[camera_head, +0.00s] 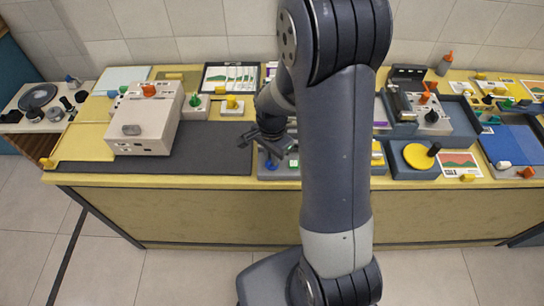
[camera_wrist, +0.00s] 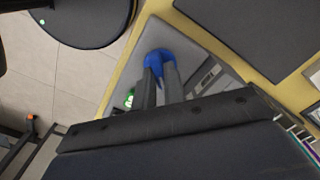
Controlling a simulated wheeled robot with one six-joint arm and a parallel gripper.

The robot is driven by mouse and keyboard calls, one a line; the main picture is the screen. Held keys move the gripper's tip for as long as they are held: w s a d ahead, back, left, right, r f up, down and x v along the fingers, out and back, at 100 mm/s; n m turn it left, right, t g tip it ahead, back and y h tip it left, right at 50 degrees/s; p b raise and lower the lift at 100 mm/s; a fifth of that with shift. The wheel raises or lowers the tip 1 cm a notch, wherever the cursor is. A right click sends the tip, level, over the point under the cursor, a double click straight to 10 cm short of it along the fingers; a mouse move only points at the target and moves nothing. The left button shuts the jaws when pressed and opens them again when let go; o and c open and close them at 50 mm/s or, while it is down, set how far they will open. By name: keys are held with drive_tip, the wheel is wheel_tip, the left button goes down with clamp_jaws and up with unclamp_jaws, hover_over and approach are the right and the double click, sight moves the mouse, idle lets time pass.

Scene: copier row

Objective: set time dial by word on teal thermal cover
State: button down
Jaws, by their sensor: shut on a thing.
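A blue dial (camera_wrist: 155,56) with a pointed tip stands on a grey panel (camera_wrist: 185,42) in the wrist view. My gripper (camera_wrist: 160,76) is shut on the dial, its two fingers on either side and hiding part of it. In the head view the blue dial (camera_head: 271,165) sits at the table's front edge, below my gripper (camera_head: 268,142). A green button (camera_wrist: 129,99) is beside the dial on the panel. My fingers hide part of the panel, and I cannot read any words there. I cannot make out a teal cover.
A beige machine (camera_head: 147,120) stands on a dark mat (camera_head: 215,150) to the left. A grey tray with a yellow disc (camera_head: 418,156) and a blue panel (camera_head: 512,146) are to the right. My arm hides the table's middle. Open floor lies in front.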

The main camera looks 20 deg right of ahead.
drive_tip(key=shift+m, duration=0.4)
drive_tip(key=c, duration=1.5)
unclamp_jaws()
wheel_tip(320, 180, up, 11)
drive_tip(key=shift+f, duration=0.1)
wheel_tip(320, 180, down, 11)
